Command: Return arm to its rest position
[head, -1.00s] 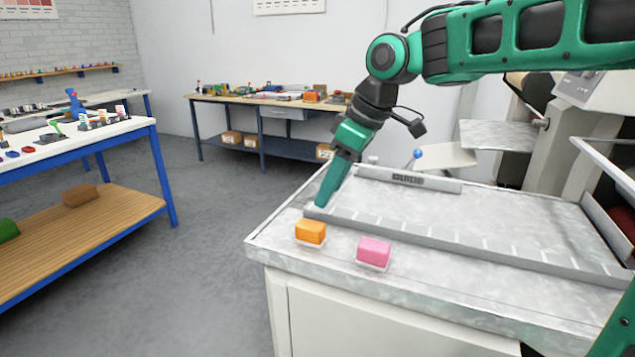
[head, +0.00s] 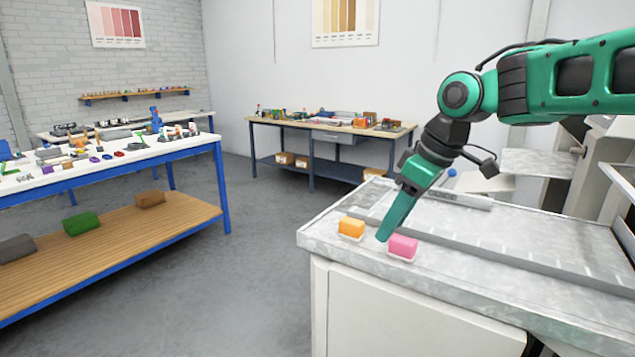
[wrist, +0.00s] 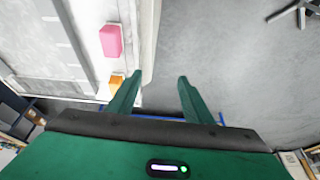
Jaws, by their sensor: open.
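My gripper (head: 382,238) is green and points down and to the left. In the head view its tip shows between an orange block (head: 351,227) and a pink block (head: 403,246). In the wrist view my gripper (wrist: 158,84) has its two fingers spread apart with nothing between them. The gap lies over the grey floor, just past the worktop's edge. There the pink block (wrist: 110,41) and the orange block (wrist: 116,81) lie left of the fingers, the orange one partly behind the left finger.
The grey machine worktop (head: 450,270) carries a raised straight rail (head: 500,245). A blue-framed table (head: 180,150) with small items stands left, with blocks on its lower shelf. Another bench (head: 330,129) stands at the back. The floor (head: 260,260) between is clear.

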